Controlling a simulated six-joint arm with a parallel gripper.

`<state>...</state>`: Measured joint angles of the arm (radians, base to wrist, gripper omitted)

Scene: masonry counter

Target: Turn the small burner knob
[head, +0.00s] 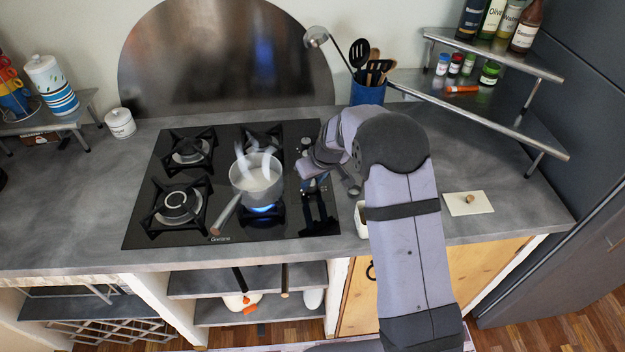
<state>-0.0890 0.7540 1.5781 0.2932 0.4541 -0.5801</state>
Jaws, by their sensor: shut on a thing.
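The black gas hob (145,225) is set in the counter, with a column of knobs along its right side. One knob (306,141) shows near the hob's back right corner. My gripper (317,186) is down over the knob column and shut on a burner knob, which the fingers and wrist mostly hide. I cannot tell how far that knob is turned. A small saucepan (244,186) with pale contents stands on the front right burner, its handle pointing front left. A blue flame (262,209) burns under it, and white steam rises.
A blue utensil pot (366,95) stands behind my arm. A white container (361,220) is partly hidden beside my arm. A white board (480,203) with a small brown piece lies at right. A corner shelf (510,66) holds bottles and jars.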

